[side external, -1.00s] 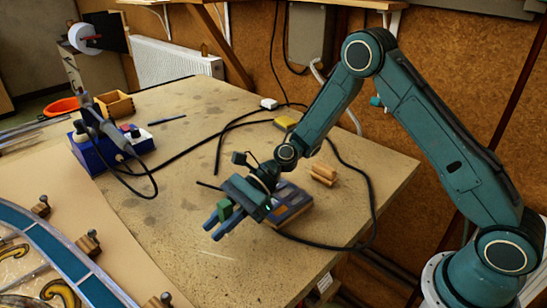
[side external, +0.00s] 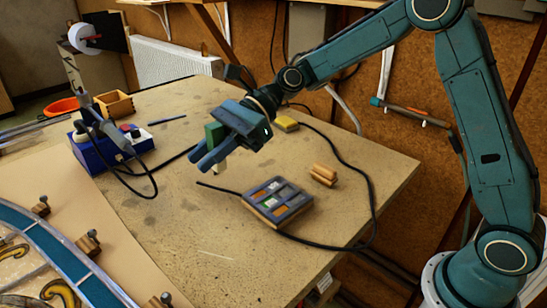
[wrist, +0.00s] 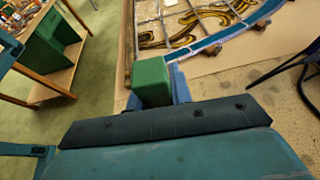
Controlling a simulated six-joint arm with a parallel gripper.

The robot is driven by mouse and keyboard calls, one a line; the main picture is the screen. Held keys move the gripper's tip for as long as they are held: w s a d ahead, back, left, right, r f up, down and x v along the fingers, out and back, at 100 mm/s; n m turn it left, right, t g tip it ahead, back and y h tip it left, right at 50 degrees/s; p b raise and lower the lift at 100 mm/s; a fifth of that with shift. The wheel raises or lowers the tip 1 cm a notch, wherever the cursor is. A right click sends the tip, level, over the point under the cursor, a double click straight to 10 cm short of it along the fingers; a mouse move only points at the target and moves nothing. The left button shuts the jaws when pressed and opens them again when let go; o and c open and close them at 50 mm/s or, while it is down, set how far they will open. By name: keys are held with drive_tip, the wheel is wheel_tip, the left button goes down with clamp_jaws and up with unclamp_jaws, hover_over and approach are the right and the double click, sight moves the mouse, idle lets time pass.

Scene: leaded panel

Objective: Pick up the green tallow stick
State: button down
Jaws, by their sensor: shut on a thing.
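The green tallow stick (side external: 213,132) is held between the fingers of my gripper (side external: 210,153), raised above the worktable in the side external view. A pale lower part of it seems to show beneath the fingers. In the wrist view the green block (wrist: 151,80) sits at the blue fingers, beyond the dark edge of the gripper body. My gripper is shut on it. A dark compartmented tray (side external: 277,202) with small pieces in it lies on the table, below and to the right of the gripper, apart from it.
A black cable (side external: 371,200) loops around the tray. Wooden blocks (side external: 323,175) and a yellow block (side external: 286,124) lie on the table (side external: 190,230). A blue soldering unit (side external: 100,158) stands at left. The leaded panel (side external: 60,255) lies at front left. Open tabletop surrounds the tray's left side.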

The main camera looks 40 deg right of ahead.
drive_tip(key=shift+r, duration=0.75)
drive_tip(key=c, duration=1.8)
unclamp_jaws()
clamp_jaws()
drive_tip(key=w+d+f+h, duration=0.1)
drive_tip(key=d+f, duration=0.8)
drive_tip(key=d, duration=0.5)
drive_tip(key=shift+w+f+n+h, duration=0.2)
drive_tip(key=shift+w+n+h, duration=0.05)
drive_tip(key=shift+n+h, duration=0.15)
